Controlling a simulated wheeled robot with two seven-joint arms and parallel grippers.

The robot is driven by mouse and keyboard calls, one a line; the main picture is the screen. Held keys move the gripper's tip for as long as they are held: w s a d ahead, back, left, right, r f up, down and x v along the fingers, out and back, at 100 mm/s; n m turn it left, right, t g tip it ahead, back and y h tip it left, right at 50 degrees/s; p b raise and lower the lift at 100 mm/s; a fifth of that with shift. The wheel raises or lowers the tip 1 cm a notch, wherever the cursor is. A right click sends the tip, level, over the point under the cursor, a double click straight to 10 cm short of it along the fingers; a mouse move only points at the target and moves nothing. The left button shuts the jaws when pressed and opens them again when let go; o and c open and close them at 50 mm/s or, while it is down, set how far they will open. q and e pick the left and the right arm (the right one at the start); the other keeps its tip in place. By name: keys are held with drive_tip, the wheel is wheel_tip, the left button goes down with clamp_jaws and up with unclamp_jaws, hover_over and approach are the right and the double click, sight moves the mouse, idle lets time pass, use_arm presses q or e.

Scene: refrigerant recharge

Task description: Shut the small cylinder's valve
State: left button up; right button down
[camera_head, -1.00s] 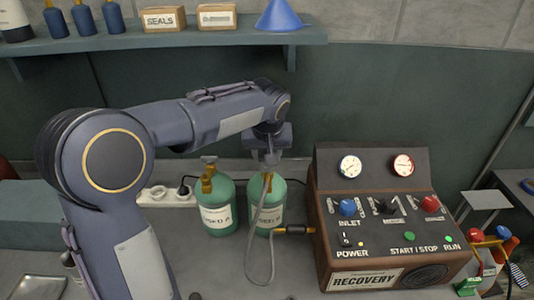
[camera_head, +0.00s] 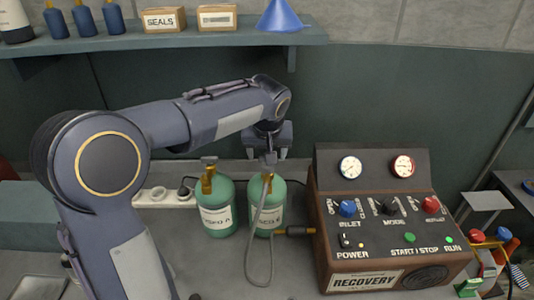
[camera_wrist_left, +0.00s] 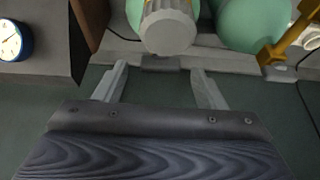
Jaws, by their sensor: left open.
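Two green cylinders with pale labels stand on the bench: the left cylinder (camera_head: 216,218) and the right cylinder (camera_head: 275,217). They look about the same size. The left one has a brass valve (camera_head: 207,184) with a grey knob on top. My left gripper (camera_head: 269,162) points down over the right cylinder's valve and partly hides it. In the left wrist view the gripper (camera_wrist_left: 160,68) is open, with a grey ribbed knob (camera_wrist_left: 168,28) just beyond its fingertips. The knob sits over a green cylinder. No contact with the knob is visible. My right gripper is out of view.
A grey hose (camera_head: 262,245) hangs by the right cylinder, close to the recovery machine (camera_head: 350,255) on the right. A power strip (camera_head: 165,197) lies left of the cylinders. A shelf (camera_head: 150,42) runs along the wall above. The bench front is clear.

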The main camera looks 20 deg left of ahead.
use_arm(q)
drive_tip(key=v, duration=0.7)
drive_tip(key=shift+f, duration=0.15)
